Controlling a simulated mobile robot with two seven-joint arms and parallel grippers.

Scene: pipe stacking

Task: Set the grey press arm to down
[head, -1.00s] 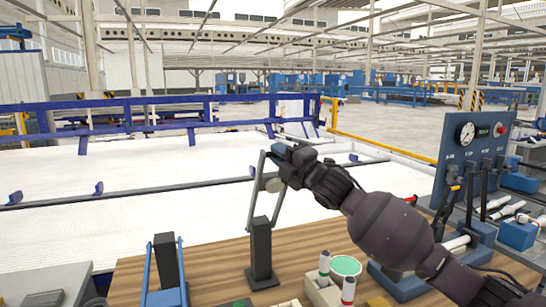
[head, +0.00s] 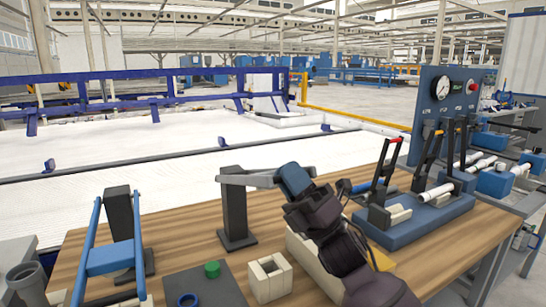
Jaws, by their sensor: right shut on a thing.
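The grey press arm (head: 250,180) runs about level from the top of a black post (head: 236,212) toward the right. My right gripper (head: 284,178) is at the arm's outer end and shut on it, and the gripper and wrist hide part of that end. The wooden table (head: 190,228) carries the post. My left gripper is not in view.
A blue press arm (head: 109,258) on another black post (head: 122,215) stands at the left. A cream square holder (head: 269,279), a green cap (head: 212,268) and a blue ring (head: 188,300) are in front. A blue gauge panel (head: 449,108) and levers stand at the right.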

